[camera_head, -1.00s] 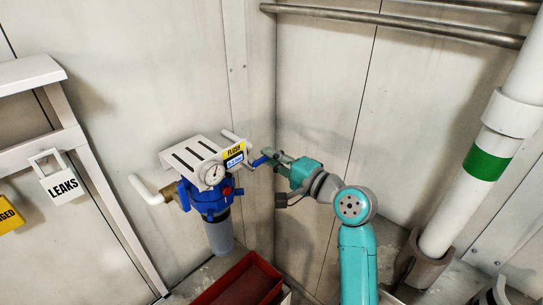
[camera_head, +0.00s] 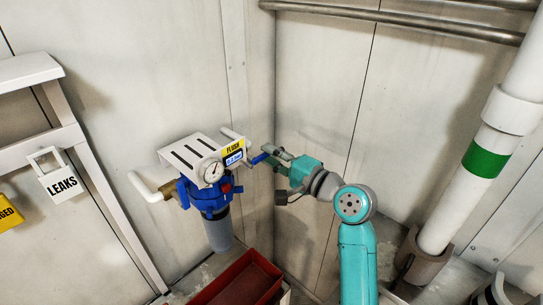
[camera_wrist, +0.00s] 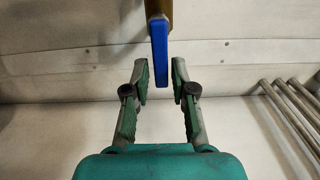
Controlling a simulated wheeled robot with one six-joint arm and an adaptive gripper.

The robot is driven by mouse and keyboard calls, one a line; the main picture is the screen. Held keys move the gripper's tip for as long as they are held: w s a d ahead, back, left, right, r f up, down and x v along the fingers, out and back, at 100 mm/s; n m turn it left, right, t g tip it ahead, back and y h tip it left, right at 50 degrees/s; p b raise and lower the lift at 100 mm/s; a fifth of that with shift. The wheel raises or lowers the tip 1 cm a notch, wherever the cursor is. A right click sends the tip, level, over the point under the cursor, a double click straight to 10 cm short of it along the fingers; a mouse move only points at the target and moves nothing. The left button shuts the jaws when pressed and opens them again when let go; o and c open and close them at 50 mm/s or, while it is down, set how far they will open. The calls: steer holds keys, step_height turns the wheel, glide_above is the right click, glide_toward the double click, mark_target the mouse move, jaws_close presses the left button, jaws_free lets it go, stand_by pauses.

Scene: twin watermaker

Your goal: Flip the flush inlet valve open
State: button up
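The flush unit (camera_head: 208,195) is a blue filter housing under a white bracket, with a round gauge and a yellow FLUSH label (camera_head: 232,150). The flush inlet valve's blue lever handle (camera_head: 260,158) sticks out at its right. In the wrist view the blue handle (camera_wrist: 159,55) hangs from a brass-coloured fitting (camera_wrist: 157,8). My gripper (camera_wrist: 160,66) is open, with one finger on each side of the handle's lower end. No contact shows. In the head view my gripper (camera_head: 271,160) is beside the handle, its tips partly overlapping it.
A red tray (camera_head: 240,280) stands on the floor below the filter. White walls meet in a corner behind my gripper. A thick white pipe with a green band (camera_head: 487,160) rises at the right. A LEAKS padlock (camera_head: 57,180) hangs at the left.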

steer(key=v, duration=1.1)
steer(key=shift+s+d, duration=0.3)
steer(key=shift+f, duration=0.1)
steer(key=s+d+f+m+t+h, duration=0.1)
steer(key=s+d+f+h, duration=0.2)
steer(key=s+f, duration=0.4)
steer(key=s+d+f+t+h, duration=0.2)
steer(key=s+d+f+h, duration=0.15)
steer(key=f, duration=0.65)
steer(key=s+d+f+m+t+h, duration=0.1)
steer(key=s+d+f+h, duration=0.25)
steer(key=s+f, duration=0.4)
steer(key=s+d+f+n+h, duration=0.1)
steer(key=s+f+n+h, duration=0.1)
steer(key=s, duration=0.4)
steer(key=s+d+f+n+h, duration=0.1)
steer(key=s+d, duration=0.1)
steer(key=s, duration=0.4)
steer(key=s+r+n, duration=0.2)
steer(key=s+n, duration=0.1)
steer(key=s, duration=0.4)
steer(key=s+r+n+h, duration=0.1)
steer(key=s+r+n, duration=0.2)
steer(key=s, duration=0.5)
steer(key=shift+s+d+n, duration=0.2)
steer(key=shift+d+n, duration=0.2)
